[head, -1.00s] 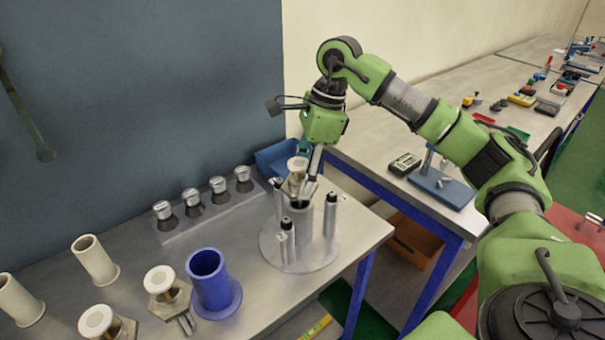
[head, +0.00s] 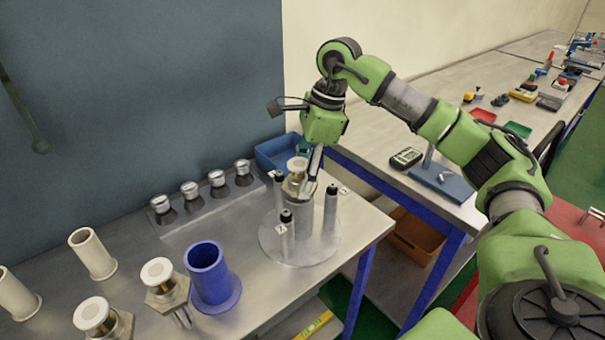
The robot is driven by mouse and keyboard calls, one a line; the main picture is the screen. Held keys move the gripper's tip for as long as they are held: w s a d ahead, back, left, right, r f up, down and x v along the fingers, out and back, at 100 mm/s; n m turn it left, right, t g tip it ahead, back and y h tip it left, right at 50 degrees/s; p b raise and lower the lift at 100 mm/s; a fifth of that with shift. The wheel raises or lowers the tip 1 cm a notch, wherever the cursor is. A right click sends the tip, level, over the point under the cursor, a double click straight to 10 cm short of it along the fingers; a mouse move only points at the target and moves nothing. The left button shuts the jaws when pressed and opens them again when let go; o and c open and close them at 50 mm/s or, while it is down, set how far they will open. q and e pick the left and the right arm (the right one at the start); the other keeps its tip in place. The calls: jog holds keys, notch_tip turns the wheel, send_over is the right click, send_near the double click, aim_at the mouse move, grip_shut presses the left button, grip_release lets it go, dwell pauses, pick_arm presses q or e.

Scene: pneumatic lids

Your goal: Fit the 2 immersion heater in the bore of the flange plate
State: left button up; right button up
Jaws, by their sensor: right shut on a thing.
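My right gripper (head: 309,180) is shut on an immersion heater (head: 295,186) with a white round cap and a brass hex body. It holds the heater upright at the top of the central tube of the flange plate (head: 270,243), a round grey disc with slim black-topped posts around the tube. The heater's rods and the bore mouth are hidden, so I cannot tell whether the hex is fully seated. My left gripper is not in view.
A blue flanged cylinder (head: 209,272) and two cream cylinders (head: 92,254) stand left of the plate. A grey rack (head: 207,208) with several metal-capped pieces lies along the wall. A blue bin (head: 275,155) is behind the plate. The bench front between them is clear.

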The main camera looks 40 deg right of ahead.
jog(key=shift+f+b, duration=0.45)
jog(key=shift+f, duration=0.15)
jog(key=o, duration=1.2)
jog(key=shift+o, duration=0.2)
jog(key=shift+p+v, duration=2.6)
jog(key=shift+v, duration=0.9)
jog(key=shift+s, duration=0.1)
jog(key=shift+r, duration=0.1)
jog(key=v, duration=1.1)
jog(key=shift+r, duration=0.35)
